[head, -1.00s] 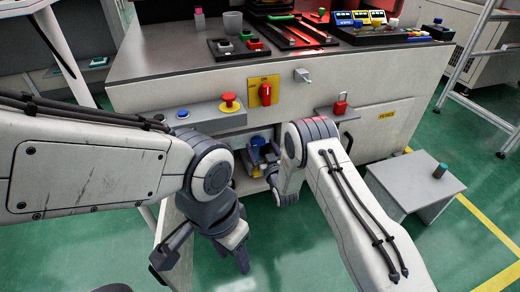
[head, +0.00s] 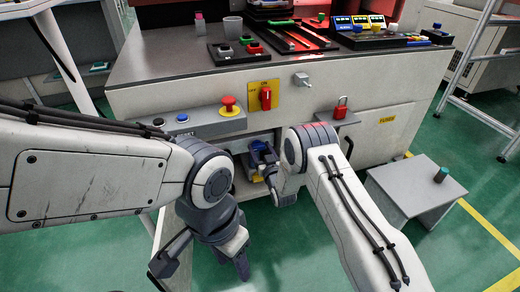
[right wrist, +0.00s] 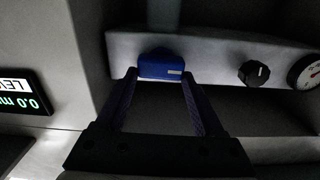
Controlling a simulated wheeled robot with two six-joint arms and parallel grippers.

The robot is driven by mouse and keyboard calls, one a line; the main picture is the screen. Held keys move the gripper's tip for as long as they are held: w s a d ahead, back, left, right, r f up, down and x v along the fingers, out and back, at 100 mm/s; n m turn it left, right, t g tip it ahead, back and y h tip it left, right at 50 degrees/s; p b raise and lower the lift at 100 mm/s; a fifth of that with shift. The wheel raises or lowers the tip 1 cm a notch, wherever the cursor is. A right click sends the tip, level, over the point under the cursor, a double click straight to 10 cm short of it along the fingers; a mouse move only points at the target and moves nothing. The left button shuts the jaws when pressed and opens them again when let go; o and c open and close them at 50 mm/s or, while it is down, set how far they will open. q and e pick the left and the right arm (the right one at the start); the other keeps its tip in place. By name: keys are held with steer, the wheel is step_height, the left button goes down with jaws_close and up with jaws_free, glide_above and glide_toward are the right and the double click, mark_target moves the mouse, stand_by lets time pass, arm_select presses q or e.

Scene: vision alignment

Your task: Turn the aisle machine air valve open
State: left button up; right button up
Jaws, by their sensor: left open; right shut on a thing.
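The blue air valve handle (right wrist: 161,66) sits on a pale pipe block inside the dark recess of the machine. It also shows small in the head view (head: 258,146), partly hidden by my right gripper (head: 266,161). In the right wrist view, my right gripper (right wrist: 158,88) has its two fingers on either side of the handle and is shut on it. The handle lies crosswise in this view. My left gripper (head: 200,264) is open and empty, low in front of the machine, well apart from the valve.
A black knob (right wrist: 254,73) and a round gauge (right wrist: 306,71) sit right of the valve. A lit display (right wrist: 24,96) is at the left. Above the recess are a red stop button (head: 229,104) and a red rotary switch (head: 265,97). A low grey stool (head: 415,190) stands at right.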

steer(key=m+p, duration=0.1)
steer(key=m, duration=0.3)
steer(key=shift+d, duration=0.2)
steer(key=m, duration=0.3)
steer(key=m+p, duration=0.1)
steer(key=shift+d+f+m, duration=0.15)
steer(key=shift+f+m, duration=0.1)
steer(key=shift+m, duration=0.15)
steer(key=m+p, duration=0.1)
steer(key=m, duration=0.3)
steer(key=shift+d+f, duration=0.1)
steer(key=shift+f, duration=0.1)
steer(key=shift+f+m, duration=0.15)
steer(key=shift+m, duration=0.95)
steer(key=shift+f+m, duration=0.1)
steer(key=shift+m, duration=1.3)
